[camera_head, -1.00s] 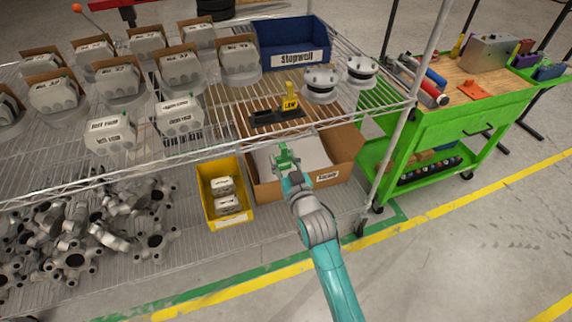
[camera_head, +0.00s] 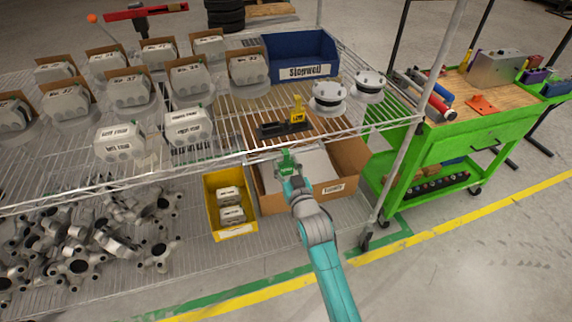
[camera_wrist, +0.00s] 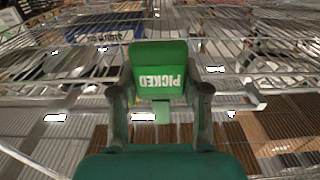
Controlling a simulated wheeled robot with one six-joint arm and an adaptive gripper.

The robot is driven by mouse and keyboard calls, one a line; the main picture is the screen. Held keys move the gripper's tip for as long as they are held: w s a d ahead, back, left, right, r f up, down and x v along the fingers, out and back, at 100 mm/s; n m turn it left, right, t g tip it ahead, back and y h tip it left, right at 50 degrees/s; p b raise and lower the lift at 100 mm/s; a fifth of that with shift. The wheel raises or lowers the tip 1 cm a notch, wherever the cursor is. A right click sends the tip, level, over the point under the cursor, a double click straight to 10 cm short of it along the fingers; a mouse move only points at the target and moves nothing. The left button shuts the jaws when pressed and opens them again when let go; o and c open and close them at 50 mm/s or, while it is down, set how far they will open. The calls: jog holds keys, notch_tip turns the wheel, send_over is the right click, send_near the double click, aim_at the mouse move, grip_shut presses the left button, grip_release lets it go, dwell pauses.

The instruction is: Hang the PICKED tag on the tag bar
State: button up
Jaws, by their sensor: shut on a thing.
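My gripper (camera_head: 287,160) is shut on the green PICKED tag (camera_wrist: 159,68). In the wrist view the tag stands between the two fingers, its white lettering upside down. In the head view the tag shows as a small green piece (camera_head: 287,168) at the arm's end, in front of the wire shelf's front edge. A dark base (camera_head: 282,129) with a yellow tag reading LOW (camera_head: 298,110) sits on the shelf just beyond the gripper; it looks like the tag bar. The held tag appears apart from it.
A blue bin (camera_head: 300,55) and two round white-topped parts (camera_head: 329,95) stand behind the base. Boxed grey housings fill the shelf's left. Below are a yellow bin (camera_head: 231,205) and a cardboard box (camera_head: 345,172). A green cart (camera_head: 455,145) stands right.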

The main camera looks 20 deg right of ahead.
jog(key=o, duration=1)
jog(key=shift+o, duration=0.2)
jog(key=shift+s, duration=0.15)
jog(key=s, duration=1.1)
jog(key=shift+s, duration=0.4)
jog(key=s+f+g, duration=0.1)
jog(key=s+f, duration=0.3)
jog(key=s, duration=0.8)
jog(key=s+f+g, duration=0.1)
jog(key=s+f, duration=0.2)
jog(key=s, duration=0.8)
jog(key=s+r, duration=0.2)
jog(key=s, duration=0.7)
jog(key=s+r+g, duration=0.1)
jog(key=s+r, duration=0.2)
jog(key=s, duration=0.6)
jog(key=shift+s, duration=0.35)
